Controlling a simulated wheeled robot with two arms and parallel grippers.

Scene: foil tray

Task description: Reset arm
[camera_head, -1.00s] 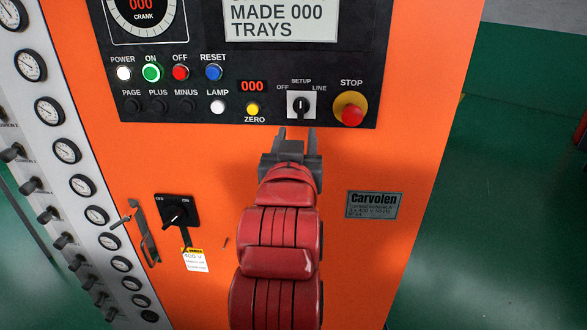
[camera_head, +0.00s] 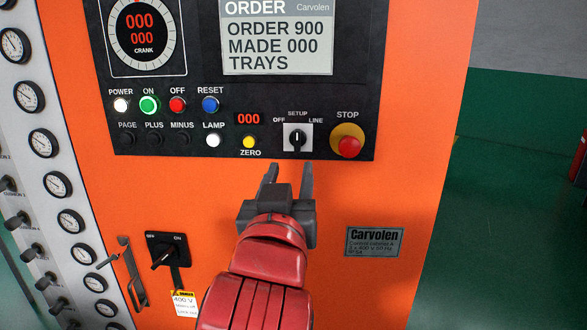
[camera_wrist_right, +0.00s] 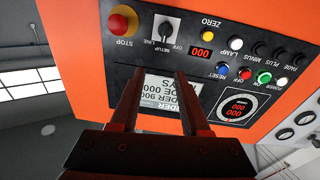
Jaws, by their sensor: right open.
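My right gripper (camera_head: 290,185) is open and empty in front of the orange cabinet, just below the black control panel. Its fingers point up toward the panel, under the OFF/SETUP/LINE selector switch (camera_head: 297,138). In the right wrist view, the two dark fingers (camera_wrist_right: 152,95) stand apart with the panel's screen (camera_wrist_right: 165,88) between and behind them. The selector handle stands upright, near SETUP. My left gripper is not in view.
The red STOP button (camera_head: 348,146) on its yellow collar is right of the selector. The blue RESET button (camera_head: 210,104) is to the left. A main switch (camera_head: 165,252) and a metal door handle (camera_head: 132,275) are lower left. Open green floor (camera_head: 500,230) lies right.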

